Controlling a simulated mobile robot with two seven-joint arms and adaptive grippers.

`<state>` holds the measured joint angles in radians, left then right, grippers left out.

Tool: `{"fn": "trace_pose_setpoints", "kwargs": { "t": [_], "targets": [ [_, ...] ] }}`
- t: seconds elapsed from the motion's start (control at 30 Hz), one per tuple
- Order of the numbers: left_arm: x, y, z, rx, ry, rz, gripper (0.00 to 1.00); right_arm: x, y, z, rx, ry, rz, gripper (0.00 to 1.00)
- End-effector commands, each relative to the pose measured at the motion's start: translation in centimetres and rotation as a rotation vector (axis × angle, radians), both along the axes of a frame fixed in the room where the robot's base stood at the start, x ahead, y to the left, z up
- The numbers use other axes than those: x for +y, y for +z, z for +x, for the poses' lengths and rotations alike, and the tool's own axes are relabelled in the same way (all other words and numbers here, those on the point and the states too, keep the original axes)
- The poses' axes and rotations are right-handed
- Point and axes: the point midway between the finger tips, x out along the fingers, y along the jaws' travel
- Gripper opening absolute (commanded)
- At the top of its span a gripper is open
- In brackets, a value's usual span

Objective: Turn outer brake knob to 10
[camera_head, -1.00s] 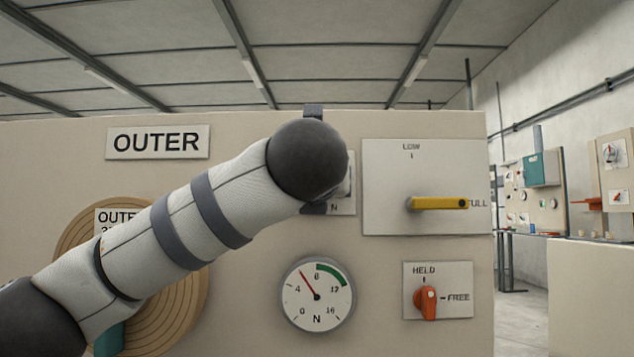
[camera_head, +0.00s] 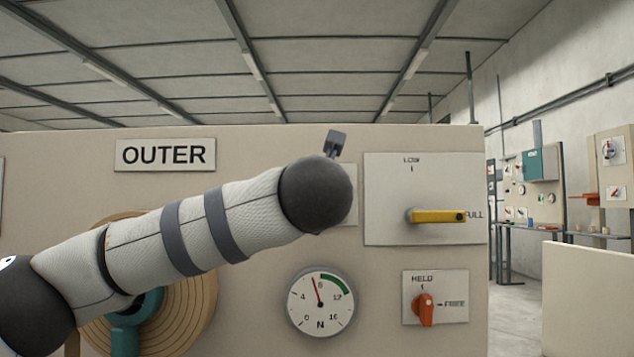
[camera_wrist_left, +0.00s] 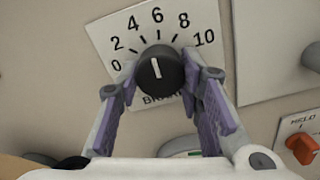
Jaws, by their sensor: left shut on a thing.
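The outer brake knob (camera_wrist_left: 158,72) is black and round with a white pointer line, on a white dial plate (camera_wrist_left: 118,30) marked 0 to 10. The line points between 4 and 6. My left gripper (camera_wrist_left: 160,70) is shut on the knob, one finger on each side, in the left wrist view. In the head view my left arm hides the knob and most of its plate (camera_head: 350,208); only a dark piece of the gripper (camera_head: 337,143) shows above the wrist. The round N gauge (camera_head: 337,312) has its needle just left of 8, short of the green arc. My right gripper is not in view.
A yellow lever (camera_head: 438,216) on a LOW/FULL plate (camera_head: 390,180) points toward FULL. Below it, an orange HELD/FREE switch (camera_head: 426,310) points down. The OUTER sign (camera_head: 165,155) and a wooden disc (camera_head: 190,310) are at left, the disc partly behind my arm.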

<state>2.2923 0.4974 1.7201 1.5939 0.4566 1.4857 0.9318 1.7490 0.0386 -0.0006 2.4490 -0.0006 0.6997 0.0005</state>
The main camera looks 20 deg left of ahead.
Motion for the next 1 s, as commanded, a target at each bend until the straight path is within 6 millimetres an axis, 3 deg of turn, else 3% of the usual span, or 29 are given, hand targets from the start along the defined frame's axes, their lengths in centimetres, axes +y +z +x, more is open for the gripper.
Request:
{"fn": "trace_pose_setpoints", "kwargs": {
  "t": [0.03, 0.3, 1.0],
  "targets": [
    [0.1, 1.5, -0.8, -0.003, 0.002, 0.043, 0.06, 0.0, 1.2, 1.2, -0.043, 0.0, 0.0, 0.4],
    [0.1, 1.2, -0.6, 0.07, 0.005, 0.289, 0.06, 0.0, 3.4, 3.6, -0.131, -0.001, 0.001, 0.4],
    [0.2, 0.5, -0.1, 0.26, 0.004, 0.916, 0.06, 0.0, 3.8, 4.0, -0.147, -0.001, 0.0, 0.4]
  ]
}}
